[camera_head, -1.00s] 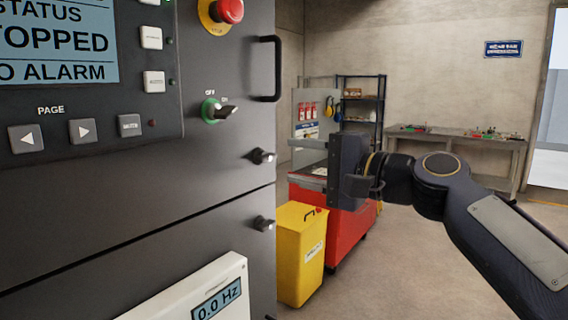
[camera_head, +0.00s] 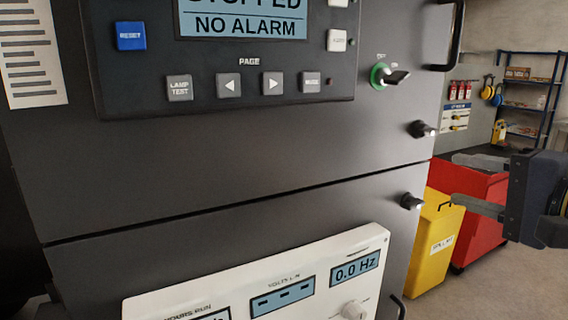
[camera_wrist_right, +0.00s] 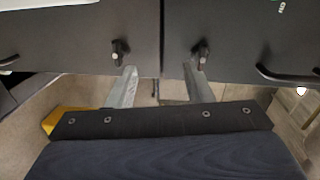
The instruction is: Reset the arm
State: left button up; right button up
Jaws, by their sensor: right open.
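My right gripper (camera_head: 478,184) is at the right edge of the head view, its two fingers apart and pointing left toward the dark cabinet. Nothing is between the fingers. In the right wrist view the open fingers of the right gripper (camera_wrist_right: 160,88) point at the cabinet front, with two black latches beyond them. The genset control cabinet (camera_head: 240,160) fills most of the head view. Its screen (camera_head: 245,20) reads "NO ALARM". My left gripper is not in view.
A selector switch (camera_head: 390,76) and two latches, upper (camera_head: 422,129) and lower (camera_head: 411,202), stick out of the cabinet. A white meter panel (camera_head: 270,280) is low on it. A yellow bin (camera_head: 433,245) and red cart (camera_head: 470,195) stand right of the cabinet. Open floor lies at lower right.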

jog(key=s+a+f+n+g+h, duration=0.1)
jog(key=s+a+f+n+g, duration=0.2)
jog(key=f, duration=0.8)
jog(key=s+a+f+n+g+h, duration=0.1)
jog(key=s+a+f+n+g, duration=0.2)
jog(key=s+f, duration=0.4)
jog(key=s+a+f+n+g+h, duration=0.1)
jog(key=s+a+f+n+g, duration=0.2)
jog(key=f, duration=1.3)
jog(key=shift+s+a+n+g, duration=0.2)
jog(key=shift+s+n+g, duration=0.1)
jog(key=shift+s+n, duration=0.65)
